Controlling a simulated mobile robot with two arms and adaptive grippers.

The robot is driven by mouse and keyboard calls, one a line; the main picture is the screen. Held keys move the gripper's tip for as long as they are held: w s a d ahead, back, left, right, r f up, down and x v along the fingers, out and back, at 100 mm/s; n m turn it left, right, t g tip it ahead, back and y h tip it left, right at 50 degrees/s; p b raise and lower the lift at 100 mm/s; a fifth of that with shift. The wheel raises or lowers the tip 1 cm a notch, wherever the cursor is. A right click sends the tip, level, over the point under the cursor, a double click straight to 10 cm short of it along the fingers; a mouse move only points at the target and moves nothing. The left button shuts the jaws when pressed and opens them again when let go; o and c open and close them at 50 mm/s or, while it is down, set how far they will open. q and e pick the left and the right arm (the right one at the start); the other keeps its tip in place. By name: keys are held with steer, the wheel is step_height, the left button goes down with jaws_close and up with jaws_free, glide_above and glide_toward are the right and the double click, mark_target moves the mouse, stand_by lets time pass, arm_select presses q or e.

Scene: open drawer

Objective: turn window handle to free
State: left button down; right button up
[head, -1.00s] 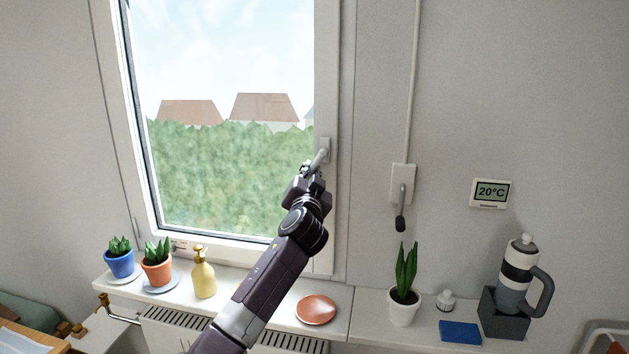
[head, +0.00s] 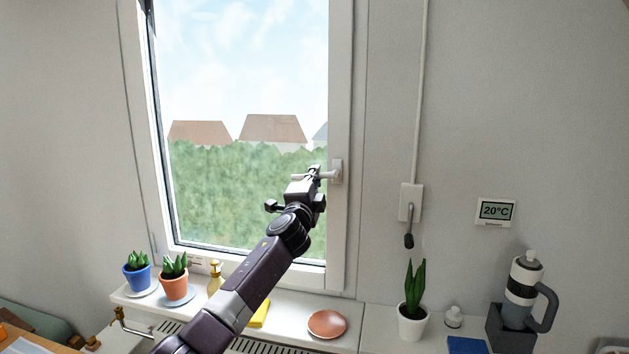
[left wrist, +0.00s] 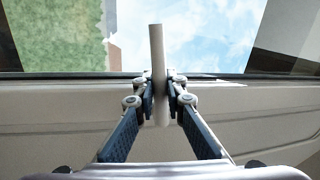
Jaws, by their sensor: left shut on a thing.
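The white window handle (head: 337,171) sits on the right side of the window frame (head: 341,225). Its lever points left, about level, in the head view. My left gripper (head: 314,175) is at the lever, shut on it. In the left wrist view the lever (left wrist: 156,45) stands upright in the picture between the two fingers of the left gripper (left wrist: 160,90), which touch it from both sides. The window looks closed. My right gripper is not in view.
The sill holds a blue pot (head: 137,273), an orange pot (head: 174,286), a yellow bottle (head: 215,278), a yellow item (head: 260,313) and a reddish plate (head: 327,324). A crank (head: 409,238) hangs on the wall at right.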

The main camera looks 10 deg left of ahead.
arm_select(q)
steer(key=shift+r+m+p, duration=0.45)
steer(key=shift+m+p, duration=0.1)
steer(key=shift+m, duration=0.35)
steer(key=c, duration=2)
jaws_free()
steer(key=shift+w, duration=0.1)
steer(key=shift+o, duration=0.2)
steer(key=s+f, duration=0.2)
steer(key=s, duration=0.9)
steer(key=shift+s+f, duration=0.25)
steer(key=shift+s, duration=0.15)
